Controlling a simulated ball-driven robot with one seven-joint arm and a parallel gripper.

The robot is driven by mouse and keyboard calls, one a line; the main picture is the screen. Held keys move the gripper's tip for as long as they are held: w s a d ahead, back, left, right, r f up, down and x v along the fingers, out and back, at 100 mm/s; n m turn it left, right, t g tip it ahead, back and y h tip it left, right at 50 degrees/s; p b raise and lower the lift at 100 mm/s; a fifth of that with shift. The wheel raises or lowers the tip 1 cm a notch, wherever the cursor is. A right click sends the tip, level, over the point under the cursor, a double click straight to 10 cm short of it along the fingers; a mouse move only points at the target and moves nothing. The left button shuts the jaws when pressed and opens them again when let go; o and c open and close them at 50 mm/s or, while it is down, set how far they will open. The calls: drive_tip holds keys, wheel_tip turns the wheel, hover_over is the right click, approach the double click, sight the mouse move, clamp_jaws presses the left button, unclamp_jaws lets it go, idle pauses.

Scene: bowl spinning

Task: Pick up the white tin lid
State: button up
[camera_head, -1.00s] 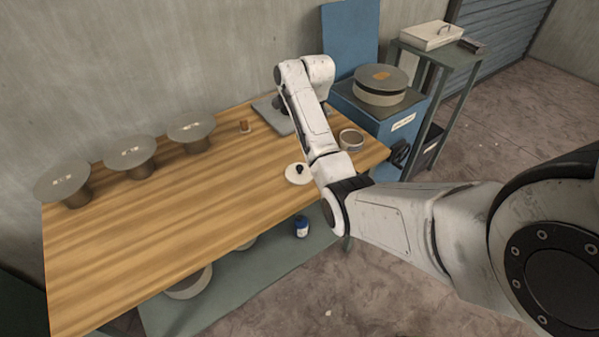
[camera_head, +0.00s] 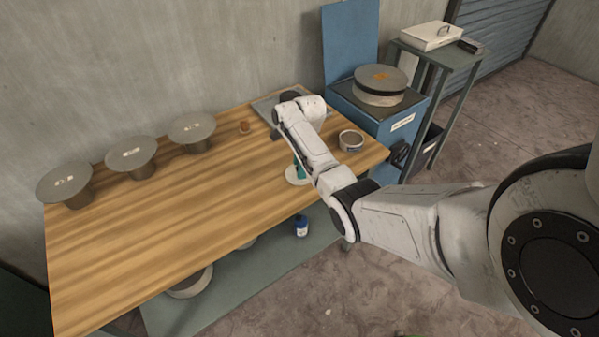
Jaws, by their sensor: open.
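The white tin lid (camera_head: 294,179) lies on the wooden workbench near its front edge, right of the middle. My forearm covers its right side, and its dark knob is hard to make out. My gripper (camera_head: 299,168) is mostly hidden behind my arm. A small teal part, which looks like its fingertip, shows just over the lid by the knob. It is open, and I cannot tell whether it touches the knob.
A round open tin (camera_head: 351,140) stands right of my arm on the workbench (camera_head: 180,220). Several grey bowls on stands (camera_head: 131,153) line the back left. The bench's middle is clear.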

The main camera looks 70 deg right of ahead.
drive_tip(key=shift+c, duration=0.4)
clamp_jaws()
drive_tip(key=shift+r, duration=0.1)
